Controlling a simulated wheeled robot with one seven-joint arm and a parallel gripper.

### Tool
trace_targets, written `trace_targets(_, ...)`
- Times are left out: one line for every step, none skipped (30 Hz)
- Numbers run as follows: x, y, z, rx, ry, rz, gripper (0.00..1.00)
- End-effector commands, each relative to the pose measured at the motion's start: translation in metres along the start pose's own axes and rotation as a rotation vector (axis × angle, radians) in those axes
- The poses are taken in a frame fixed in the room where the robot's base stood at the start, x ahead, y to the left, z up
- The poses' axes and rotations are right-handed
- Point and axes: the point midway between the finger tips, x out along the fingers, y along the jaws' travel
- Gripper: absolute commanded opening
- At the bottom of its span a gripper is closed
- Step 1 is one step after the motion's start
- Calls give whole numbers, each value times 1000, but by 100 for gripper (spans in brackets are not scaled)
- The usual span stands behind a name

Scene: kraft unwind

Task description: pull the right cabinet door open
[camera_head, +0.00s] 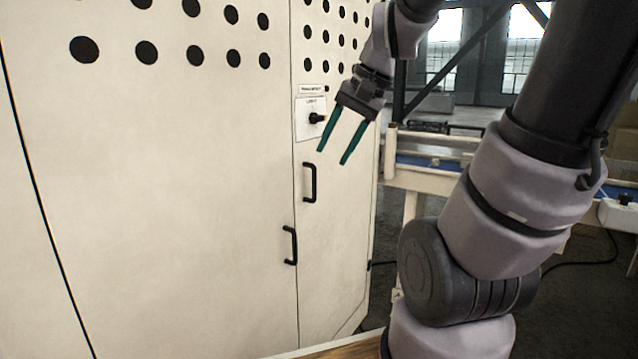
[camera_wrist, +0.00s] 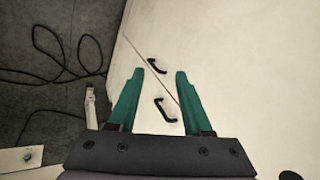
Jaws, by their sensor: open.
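The cream cabinet's narrow right door (camera_head: 335,235) is closed, flush with the wide left door (camera_head: 190,200) along a thin seam. Its black bar handle (camera_head: 309,182) is upright near the seam. In the wrist view that handle (camera_wrist: 166,109) appears between my fingers, and the left door's handle (camera_wrist: 157,64) shows beyond it near the fingertips. My gripper (camera_head: 332,157) has two green fingers, spread and empty. In the head view they point down and left, just above and right of the right handle, apparently not touching it. How far they are from the door is unclear.
The left door's handle (camera_head: 290,245) sits lower, across the seam. A black rotary knob (camera_head: 316,118) sticks out above the right handle. A conveyor-like frame (camera_head: 430,178) stands right of the cabinet. Black cables (camera_wrist: 62,60) lie on the dark floor.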

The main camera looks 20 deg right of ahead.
Motion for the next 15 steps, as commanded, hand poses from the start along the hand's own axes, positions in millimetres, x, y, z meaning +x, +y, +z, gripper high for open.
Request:
trace_targets(14,-1,-8,75,-62,-4,50)
trace_targets(21,-3,-11,118,-99,-12,50)
trace_targets(31,-5,-16,174,-145,-25,50)
trace_targets(38,-7,-20,216,-179,-37,50)
trace_targets(45,-9,-25,261,-213,-49,50)
trace_targets(54,-10,-31,320,-257,-67,50)
trace_targets(60,-12,-36,364,-290,-83,50)
trace_targets(67,-13,-41,409,-322,-99,50)
trace_targets(76,-15,-49,470,-364,-123,50)
trace_targets(82,-16,-55,516,-394,-143,50)
trace_targets(88,-16,-62,562,-425,-164,50)
trace_targets(97,-17,-70,623,-464,-193,50)
trace_targets(103,-17,-78,669,-492,-217,50)
trace_targets(109,-17,-86,718,-520,-242,50)
trace_targets(117,-16,-96,780,-556,-277,50)
